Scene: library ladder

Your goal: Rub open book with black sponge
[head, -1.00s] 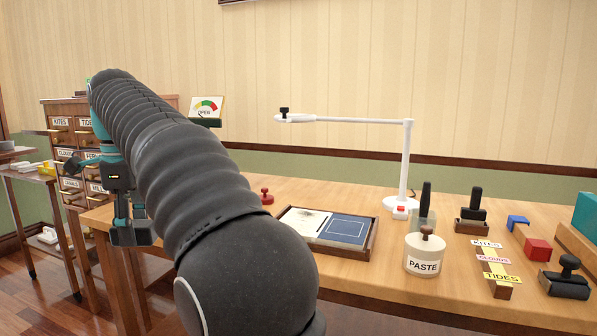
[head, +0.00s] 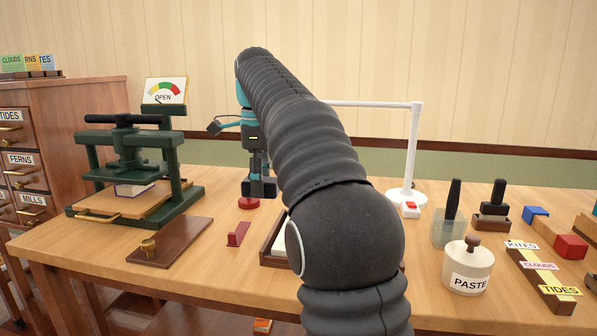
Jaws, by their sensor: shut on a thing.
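My gripper (head: 258,178) hangs above the back of the table, left of my arm. It is shut on a dark block, which I take for the black sponge (head: 260,188); its edges are hard to tell from the dark fingertips. What looks like the open book, pale and in a low wooden frame, shows only as a sliver (head: 292,248) beside my arm, which hides the rest. My gripper is behind and to the left of it, apart from it.
A red knobbed piece (head: 249,203) shows just below my gripper. A green press (head: 125,165) and a brown board (head: 170,243) stand left. A small red block (head: 238,233) lies nearby. A white lamp (head: 408,150), a glass jar (head: 449,228) and a paste pot (head: 468,268) stand right.

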